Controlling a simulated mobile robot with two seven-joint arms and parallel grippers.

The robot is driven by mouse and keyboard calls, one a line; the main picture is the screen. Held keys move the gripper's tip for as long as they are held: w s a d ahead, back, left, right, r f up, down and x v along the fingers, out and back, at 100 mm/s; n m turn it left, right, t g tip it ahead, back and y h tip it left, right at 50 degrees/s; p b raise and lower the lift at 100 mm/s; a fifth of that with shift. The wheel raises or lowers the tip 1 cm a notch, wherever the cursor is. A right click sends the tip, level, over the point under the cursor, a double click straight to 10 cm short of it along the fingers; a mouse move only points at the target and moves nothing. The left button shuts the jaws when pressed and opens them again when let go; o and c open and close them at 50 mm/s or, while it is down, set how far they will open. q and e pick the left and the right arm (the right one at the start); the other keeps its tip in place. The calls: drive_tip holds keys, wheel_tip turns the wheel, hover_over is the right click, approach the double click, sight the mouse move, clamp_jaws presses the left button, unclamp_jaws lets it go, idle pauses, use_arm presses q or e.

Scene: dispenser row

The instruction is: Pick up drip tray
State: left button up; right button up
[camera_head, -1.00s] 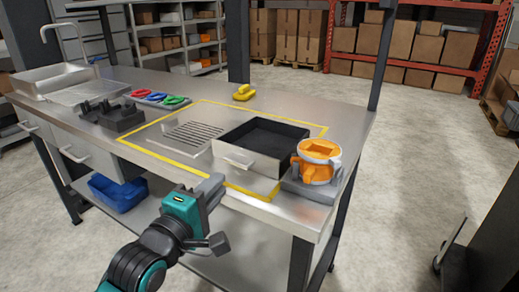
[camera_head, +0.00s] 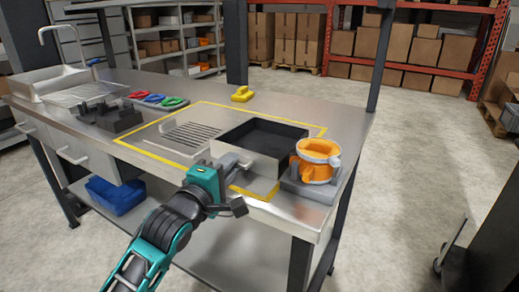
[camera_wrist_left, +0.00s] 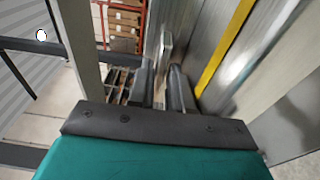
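The drip tray (camera_head: 262,132), a steel box with a black inside, stands on the bench inside the yellow outline, its front face towards me. My left gripper (camera_head: 228,168) is at its front left, over the handle, which it mostly hides. In the left wrist view the two dark fingers (camera_wrist_left: 164,88) stand apart. A light bar (camera_wrist_left: 163,52), probably the handle, lies ahead in line with the gap between them. I cannot tell whether the fingers touch it. My right gripper is not in view.
An orange and white container (camera_head: 316,160) stands on a grey base just right of the tray. A slotted plate (camera_head: 190,136) lies to its left, and a yellow object (camera_head: 242,94) behind. A blue bin (camera_head: 116,194) is below the bench.

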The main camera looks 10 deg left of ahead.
use_arm(q)
drive_tip(key=shift+c, duration=0.5)
clamp_jaws()
idle(0.7)
